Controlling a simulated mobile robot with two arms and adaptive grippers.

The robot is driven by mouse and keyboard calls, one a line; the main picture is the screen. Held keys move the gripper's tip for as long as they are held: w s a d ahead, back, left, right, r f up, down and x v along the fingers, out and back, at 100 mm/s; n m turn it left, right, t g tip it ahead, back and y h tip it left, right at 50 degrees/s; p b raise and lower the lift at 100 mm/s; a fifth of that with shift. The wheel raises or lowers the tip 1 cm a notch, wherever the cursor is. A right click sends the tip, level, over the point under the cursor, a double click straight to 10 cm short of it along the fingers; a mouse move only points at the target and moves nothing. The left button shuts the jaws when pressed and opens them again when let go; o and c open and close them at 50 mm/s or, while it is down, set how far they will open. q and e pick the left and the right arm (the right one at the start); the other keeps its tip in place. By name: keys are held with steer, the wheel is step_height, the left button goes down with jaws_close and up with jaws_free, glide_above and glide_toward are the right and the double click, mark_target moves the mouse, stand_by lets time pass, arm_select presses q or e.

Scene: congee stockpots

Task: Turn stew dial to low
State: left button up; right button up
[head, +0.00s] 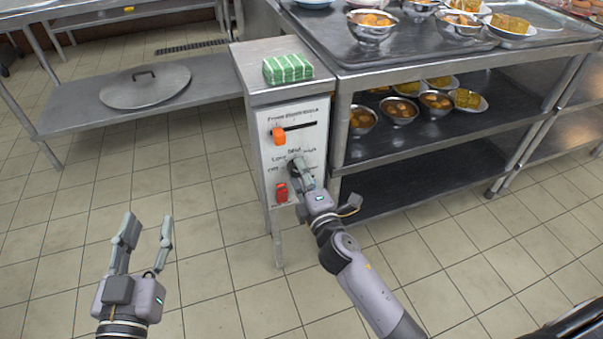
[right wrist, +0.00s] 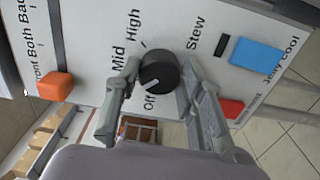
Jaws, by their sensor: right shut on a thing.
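In the head view my right gripper (head: 299,168) largely hides the dial. My left gripper (head: 147,233) is open and empty above the floor.
The panel has an orange slider (head: 278,136), a red switch (head: 281,192) and a blue patch (right wrist: 257,55) near the dial. A green striped block (head: 288,69) lies on top of the cabinet. Shelves with bowls (head: 399,108) stand right; a pot lid (head: 145,87) lies left.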

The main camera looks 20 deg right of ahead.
stand_by(0.4)
steer(key=o, duration=1.1)
steer(key=shift+o, duration=0.2)
steer(key=s, duration=1.2)
steer(key=shift+d, duration=0.2)
steer(key=shift+r, duration=0.1)
